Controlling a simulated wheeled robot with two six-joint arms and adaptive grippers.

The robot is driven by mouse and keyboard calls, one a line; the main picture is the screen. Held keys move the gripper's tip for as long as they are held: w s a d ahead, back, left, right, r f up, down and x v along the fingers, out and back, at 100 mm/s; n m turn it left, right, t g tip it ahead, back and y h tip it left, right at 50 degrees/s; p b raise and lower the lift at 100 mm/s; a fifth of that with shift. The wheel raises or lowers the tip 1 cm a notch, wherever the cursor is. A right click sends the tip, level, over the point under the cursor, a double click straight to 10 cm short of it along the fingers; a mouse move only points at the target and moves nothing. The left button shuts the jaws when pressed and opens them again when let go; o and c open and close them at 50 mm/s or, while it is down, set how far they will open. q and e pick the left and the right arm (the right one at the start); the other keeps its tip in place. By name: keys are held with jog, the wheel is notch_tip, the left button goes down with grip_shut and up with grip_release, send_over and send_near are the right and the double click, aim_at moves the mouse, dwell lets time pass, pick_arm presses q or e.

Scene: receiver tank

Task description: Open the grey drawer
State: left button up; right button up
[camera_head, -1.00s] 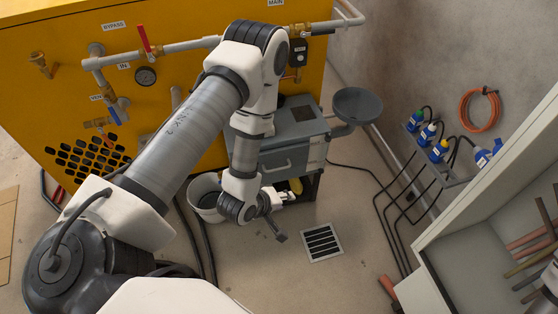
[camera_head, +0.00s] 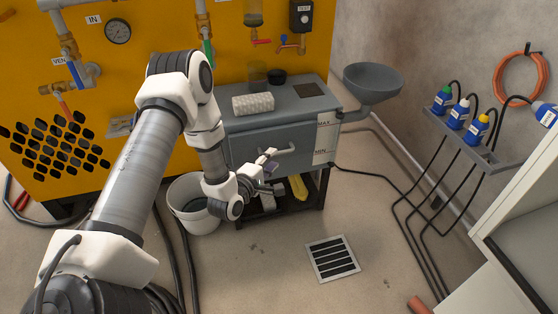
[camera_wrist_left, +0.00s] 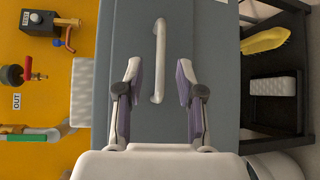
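The grey drawer (camera_head: 250,149) is in the grey cabinet against the yellow machine, and its front looks flush. Its light bar handle (camera_head: 285,151) is partly hidden by my gripper in the head view. My left gripper (camera_head: 272,172) is in front of the drawer, just below the handle. In the left wrist view the drawer front (camera_wrist_left: 207,50) fills the middle and the handle (camera_wrist_left: 158,60) shows whole. There the left gripper (camera_wrist_left: 158,82) is open, with one finger on each side of the handle's line. It is not closed on the handle. My right gripper is not in view.
A bucket (camera_head: 194,204) stands left of the cabinet's open shelf. Floor around the drain grate (camera_head: 333,258) is clear.

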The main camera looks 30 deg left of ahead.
aim_at(279, 153)
pick_arm(q)
jog(key=w, duration=0.2)
jog(key=w+f+b, duration=0.1)
jog(key=w, duration=0.1)
jog(key=shift+w+a, duration=0.15)
jog(key=shift+w, duration=0.15)
jog(key=shift+w+r, duration=0.1)
jog(key=shift+w, duration=0.15)
grip_shut()
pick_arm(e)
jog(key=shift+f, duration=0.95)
